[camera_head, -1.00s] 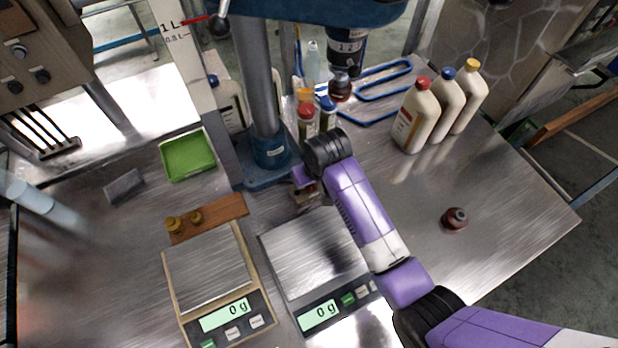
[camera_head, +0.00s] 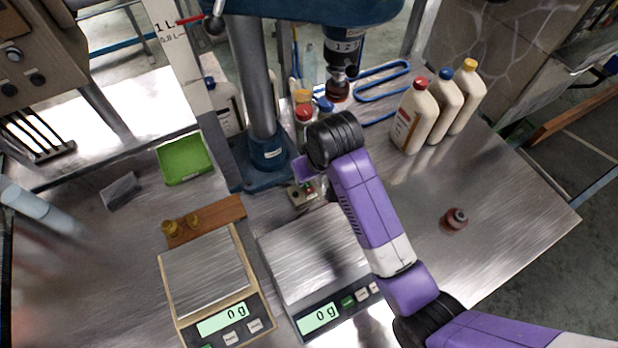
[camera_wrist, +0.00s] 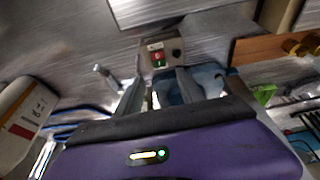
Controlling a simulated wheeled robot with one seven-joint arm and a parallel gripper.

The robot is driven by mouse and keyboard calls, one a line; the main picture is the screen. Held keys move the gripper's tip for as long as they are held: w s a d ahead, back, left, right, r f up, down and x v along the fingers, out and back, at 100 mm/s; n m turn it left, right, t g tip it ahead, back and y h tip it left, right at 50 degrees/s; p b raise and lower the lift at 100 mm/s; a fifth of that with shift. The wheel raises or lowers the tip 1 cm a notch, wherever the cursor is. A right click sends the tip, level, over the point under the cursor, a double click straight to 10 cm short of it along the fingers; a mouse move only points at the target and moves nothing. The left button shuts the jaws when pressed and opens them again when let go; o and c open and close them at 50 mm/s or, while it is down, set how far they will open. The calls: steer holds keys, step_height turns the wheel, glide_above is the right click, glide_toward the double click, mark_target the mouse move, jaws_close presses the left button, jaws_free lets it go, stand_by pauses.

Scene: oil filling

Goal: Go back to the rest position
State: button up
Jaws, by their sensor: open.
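My gripper (camera_wrist: 158,90) is open in the wrist view, with its two fingers apart and nothing seen between them. In the head view this switch box (camera_head: 301,196) sits at the base of the press stand (camera_head: 268,152), just below my wrist. There my arm reaches in from the lower right and its black wrist joint hides most of the gripper. Whether the fingers touch the box cannot be told.
Two scales (camera_head: 205,272) (camera_head: 312,255) reading 0 g stand in front. Three capped bottles (camera_head: 413,120) stand at the back right. A red-brown cap (camera_head: 455,219) lies on the right of the table (camera_head: 500,200). A green tray (camera_head: 184,160) is left of the stand. The right side has free room.

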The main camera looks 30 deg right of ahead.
steer(key=shift+s+r, duration=0.15)
steer(key=shift+r, duration=0.3)
